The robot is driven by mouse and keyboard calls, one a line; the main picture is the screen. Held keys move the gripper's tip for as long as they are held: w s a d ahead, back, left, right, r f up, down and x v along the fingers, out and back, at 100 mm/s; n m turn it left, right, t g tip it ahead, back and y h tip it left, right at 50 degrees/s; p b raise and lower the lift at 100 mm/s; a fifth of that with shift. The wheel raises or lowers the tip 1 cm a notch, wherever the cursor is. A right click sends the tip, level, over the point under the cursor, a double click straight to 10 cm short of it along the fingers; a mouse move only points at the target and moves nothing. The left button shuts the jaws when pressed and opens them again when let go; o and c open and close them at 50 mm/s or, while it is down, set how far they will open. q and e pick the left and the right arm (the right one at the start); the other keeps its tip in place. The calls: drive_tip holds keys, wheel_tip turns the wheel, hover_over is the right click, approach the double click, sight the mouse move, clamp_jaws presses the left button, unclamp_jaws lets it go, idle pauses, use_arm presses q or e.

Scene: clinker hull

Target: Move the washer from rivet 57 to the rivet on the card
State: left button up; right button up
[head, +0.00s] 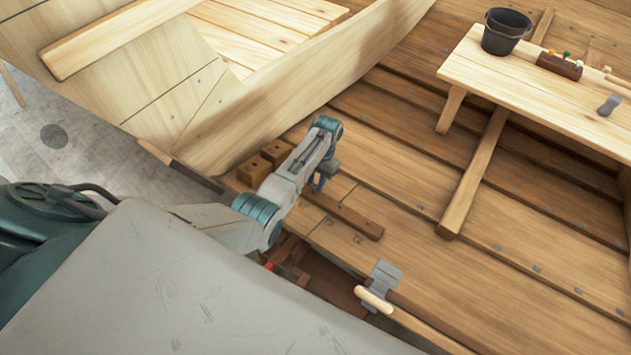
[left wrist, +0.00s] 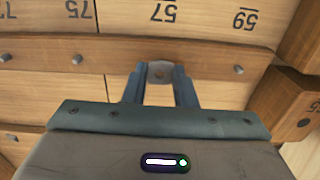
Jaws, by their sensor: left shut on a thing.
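In the left wrist view my left gripper (left wrist: 158,76) is shut on the washer (left wrist: 160,67), a small grey plate with a dark round spot at its middle. The washer is in line with the row of rivets, just below the painted number 57 (left wrist: 165,10), which appears upside down. I cannot tell whether it still sits on the rivet or is raised. In the head view my left gripper (head: 318,185) is low over the planks and the washer is hidden. I do not make out the card. My right gripper is not in view.
A batten (head: 345,214) lies on the planks. A wooden-handled grey tool (head: 380,287) rests at the plank edge. A bench (head: 520,80) with a black bucket (head: 506,31) stands at the back right.

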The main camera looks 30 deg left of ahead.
use_arm(q)
drive_tip(key=shift+p+v, duration=1.5)
drive_tip(key=shift+v, duration=0.75)
